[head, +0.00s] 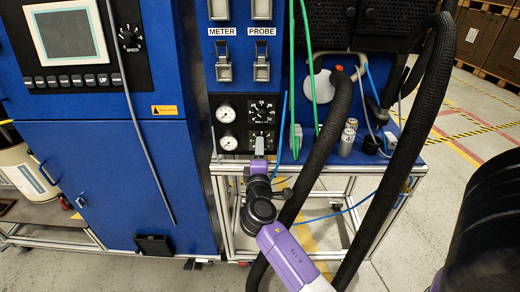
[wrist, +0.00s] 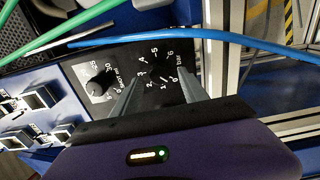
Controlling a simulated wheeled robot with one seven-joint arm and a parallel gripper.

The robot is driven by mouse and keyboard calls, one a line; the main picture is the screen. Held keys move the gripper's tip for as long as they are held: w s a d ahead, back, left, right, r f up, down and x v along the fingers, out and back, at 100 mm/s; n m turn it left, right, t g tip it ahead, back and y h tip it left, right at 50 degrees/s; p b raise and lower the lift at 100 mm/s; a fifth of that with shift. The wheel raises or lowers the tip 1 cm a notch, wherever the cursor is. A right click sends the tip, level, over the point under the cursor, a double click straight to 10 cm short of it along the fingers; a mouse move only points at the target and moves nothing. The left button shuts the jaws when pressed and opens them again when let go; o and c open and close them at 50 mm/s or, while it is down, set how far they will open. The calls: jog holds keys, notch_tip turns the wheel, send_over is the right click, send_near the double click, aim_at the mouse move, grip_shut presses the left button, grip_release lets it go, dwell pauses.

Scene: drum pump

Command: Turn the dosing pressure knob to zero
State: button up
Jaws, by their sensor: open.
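The dosing pressure knob sits on a black dial (wrist: 163,60) marked in bar, with white numbers from 0 to about 6, in the wrist view. In the head view this lower dial (head: 263,132) is partly covered by my gripper (head: 260,146). My gripper's two fingers also show in the wrist view (wrist: 160,80), apart, one on each side of the dial's middle. The knob is dark against the dial, and its pointer setting is not clear. I cannot tell whether the fingers touch it.
A second black knob (wrist: 100,85) with its own scale sits beside the dial. Two round gauges (head: 227,114) are left of the dials. Green hoses (head: 291,80) and a blue hose (wrist: 200,35) run close by. Thick black hoses (head: 335,130) hang at right.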

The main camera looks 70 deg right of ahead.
jog(key=v, duration=0.6)
jog(key=shift+d, duration=0.1)
dwell(0.4)
